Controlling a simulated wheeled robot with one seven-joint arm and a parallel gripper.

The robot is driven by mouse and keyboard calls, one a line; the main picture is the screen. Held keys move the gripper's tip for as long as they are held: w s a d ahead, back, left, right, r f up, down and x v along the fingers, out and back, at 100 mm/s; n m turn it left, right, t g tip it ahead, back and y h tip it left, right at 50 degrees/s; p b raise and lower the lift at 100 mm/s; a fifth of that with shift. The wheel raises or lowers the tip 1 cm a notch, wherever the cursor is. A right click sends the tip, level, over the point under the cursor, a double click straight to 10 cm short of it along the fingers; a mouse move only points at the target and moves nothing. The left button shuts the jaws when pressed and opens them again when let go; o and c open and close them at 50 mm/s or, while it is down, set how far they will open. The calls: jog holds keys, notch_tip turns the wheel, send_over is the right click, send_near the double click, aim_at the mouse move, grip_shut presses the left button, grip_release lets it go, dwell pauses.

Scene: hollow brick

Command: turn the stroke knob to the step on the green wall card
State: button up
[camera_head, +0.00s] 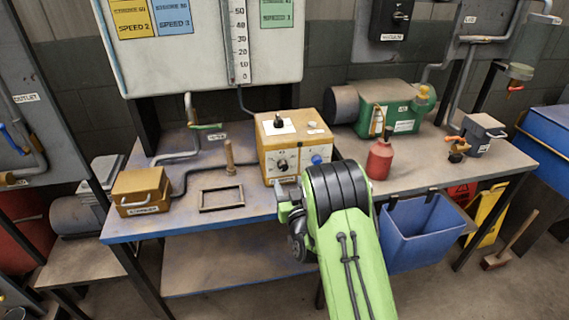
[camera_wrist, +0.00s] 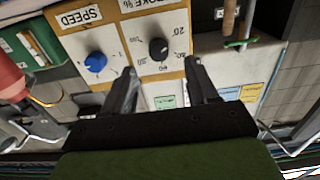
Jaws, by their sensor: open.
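The black stroke knob (camera_wrist: 158,48) sits on the white dial face of the tan control box (camera_head: 292,141), below the partly cut-off stroke label in the upside-down wrist view. It also shows in the head view (camera_head: 282,165). Scale numbers ring it; its pointer setting is unclear. My gripper (camera_wrist: 161,70) is open and empty, with one finger to each side of the knob's line and the tips apart from it. In the head view my arm hides most of the gripper. The green card (camera_head: 278,12) hangs on the white panel, reading speed 1; its stroke number is too small to read.
A blue speed knob (camera_wrist: 95,62) sits beside the stroke knob, close to one finger. Yellow (camera_head: 131,17) and blue (camera_head: 172,15) cards hang on the panel. A red bottle (camera_head: 380,160) stands right of the box; an empty dark frame (camera_head: 221,198) lies left of it.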

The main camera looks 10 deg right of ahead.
aim_at(284, 169)
jog(key=w+p, duration=0.2)
jog(key=w, duration=0.4)
jog(key=shift+w+d+p, duration=0.1)
jog(key=shift+w+p, duration=0.2)
jog(key=shift+w, duration=0.05)
jog(key=c, duration=1.1)
